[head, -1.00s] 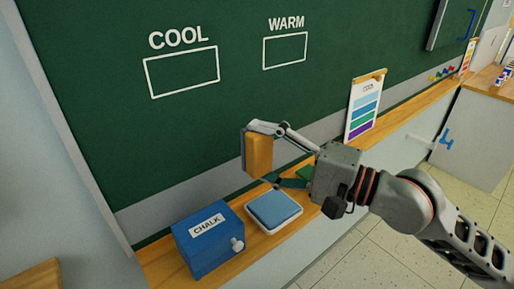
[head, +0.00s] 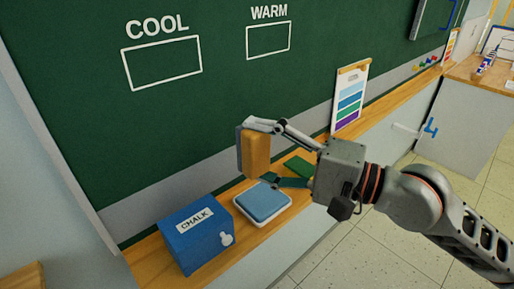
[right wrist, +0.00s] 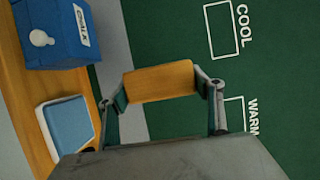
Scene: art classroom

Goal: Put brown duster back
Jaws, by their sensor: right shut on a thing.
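My right gripper (head: 262,153) is shut on the brown duster (head: 256,153), a wooden block with a darker grey side. It holds the duster upright, above the wooden ledge (head: 152,262) and in front of the grey strip under the chalkboard. In the right wrist view the duster (right wrist: 160,82) sits between both fingers. A blue pad in a white tray (head: 262,202) lies on the ledge below the duster. A green item (head: 300,166) lies on the ledge behind the gripper, partly hidden. My left gripper is not in view.
A blue chalk box (head: 196,240) with a white knob stands on the ledge left of the tray. A colour chart (head: 349,98) leans at the board further right. The green board (head: 210,90) carries COOL and WARM boxes. Small coloured pieces (head: 426,63) lie far along the ledge.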

